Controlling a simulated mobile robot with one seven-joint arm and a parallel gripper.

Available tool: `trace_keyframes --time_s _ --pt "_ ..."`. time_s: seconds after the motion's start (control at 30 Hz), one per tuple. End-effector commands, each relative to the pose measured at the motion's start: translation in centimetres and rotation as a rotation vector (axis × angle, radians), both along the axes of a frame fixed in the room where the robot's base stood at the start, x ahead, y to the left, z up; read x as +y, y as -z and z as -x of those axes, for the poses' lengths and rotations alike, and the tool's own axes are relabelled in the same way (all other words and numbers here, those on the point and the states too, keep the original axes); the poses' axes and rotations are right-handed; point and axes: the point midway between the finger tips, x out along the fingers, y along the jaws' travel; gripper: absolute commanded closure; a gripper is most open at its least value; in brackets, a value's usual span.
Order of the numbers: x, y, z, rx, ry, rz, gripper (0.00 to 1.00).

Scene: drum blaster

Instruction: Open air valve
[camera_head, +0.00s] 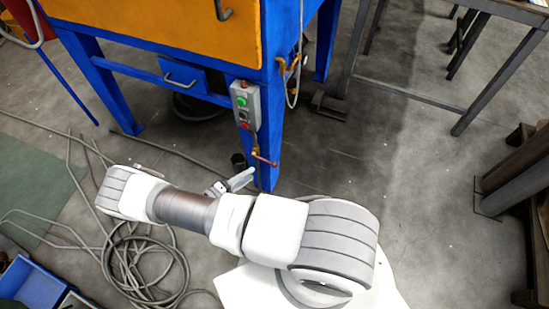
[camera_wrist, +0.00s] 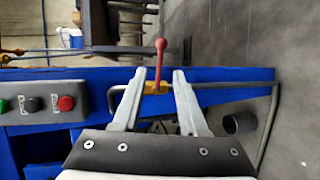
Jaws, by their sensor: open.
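The air valve has a yellow brass body (camera_wrist: 156,88) and a red-tipped lever (camera_wrist: 160,58) that points up in the wrist view. In the head view the valve lever (camera_head: 264,159) shows low on the blue machine leg, under the grey control box. My gripper (camera_wrist: 159,72) is open, with one finger on each side of the valve in the wrist picture. Whether a finger touches it I cannot tell. In the head view my gripper (camera_head: 236,183) is just left of the leg and partly hidden by my arm.
The grey control box (camera_head: 245,105) with green and red buttons sits above the valve. The blue and orange machine (camera_head: 165,32) stands behind. A coiled hose (camera_head: 140,262) lies on the floor at left. Metal tables stand at right, with clear floor between.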

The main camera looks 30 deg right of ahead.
Motion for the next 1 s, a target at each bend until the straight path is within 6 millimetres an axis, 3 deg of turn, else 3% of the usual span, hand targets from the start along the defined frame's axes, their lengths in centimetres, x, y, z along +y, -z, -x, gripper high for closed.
trace_keyframes --time_s 0.1,0.5,0.7,1.0 --pt "-2.7 0.8 -0.6 0.001 0.004 0.002 0.58" --pt "-10.5 2.6 -2.7 0.002 0.004 0.000 0.58" --pt "-12.5 2.9 -3.3 0.000 0.002 0.000 0.58" --pt "-12.9 2.9 -3.5 0.001 0.000 -0.001 0.58"
